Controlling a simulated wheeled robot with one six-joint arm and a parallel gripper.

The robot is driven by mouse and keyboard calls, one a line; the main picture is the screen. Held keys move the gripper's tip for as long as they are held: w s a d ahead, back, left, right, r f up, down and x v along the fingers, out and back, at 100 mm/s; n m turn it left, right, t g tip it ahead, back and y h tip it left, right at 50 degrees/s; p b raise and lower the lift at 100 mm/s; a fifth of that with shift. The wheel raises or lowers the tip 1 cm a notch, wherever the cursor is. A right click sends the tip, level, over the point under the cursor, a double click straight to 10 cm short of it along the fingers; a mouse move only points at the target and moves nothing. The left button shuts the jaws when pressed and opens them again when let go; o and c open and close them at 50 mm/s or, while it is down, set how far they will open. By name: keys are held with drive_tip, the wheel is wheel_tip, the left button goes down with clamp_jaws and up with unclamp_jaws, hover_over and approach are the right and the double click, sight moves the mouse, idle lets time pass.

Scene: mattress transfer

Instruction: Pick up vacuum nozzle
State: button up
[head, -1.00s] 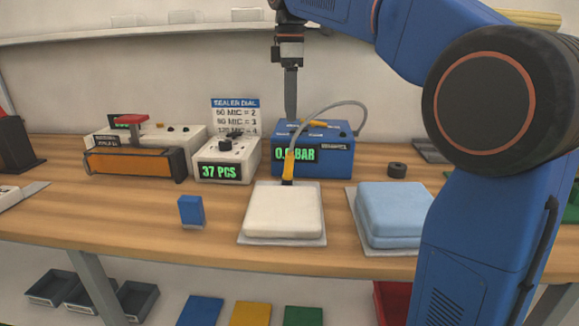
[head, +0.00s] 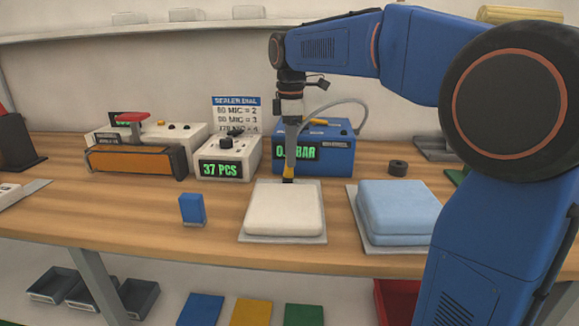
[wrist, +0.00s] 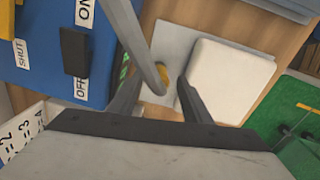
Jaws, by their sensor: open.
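The vacuum nozzle (head: 289,170) is yellow with a dark tip and stands upright at the back edge of the white pad (head: 284,209). Its grey hose (head: 345,101) arches back to the blue vacuum box (head: 335,147). My gripper (head: 290,146) points straight down over the nozzle, its fingers overlapping the upper part in the head view. In the wrist view, my gripper (wrist: 158,80) is open, with the yellow nozzle (wrist: 161,73) showing between the fingertips. The hose (wrist: 143,45) crosses in front there. Contact between fingers and nozzle cannot be told.
A white counter box (head: 228,158) and a sealer (head: 135,160) stand to the left. A small blue block (head: 192,209) is on the front left of the wooden table (head: 120,215). Blue pads (head: 400,208) lie to the right, near a black ring (head: 398,167).

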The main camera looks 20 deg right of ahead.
sight(290, 176)
drive_tip(key=shift+w+f, duration=0.1)
drive_tip(key=shift+f, duration=1.8)
drive_tip(key=shift+c, duration=0.5)
clamp_jaws()
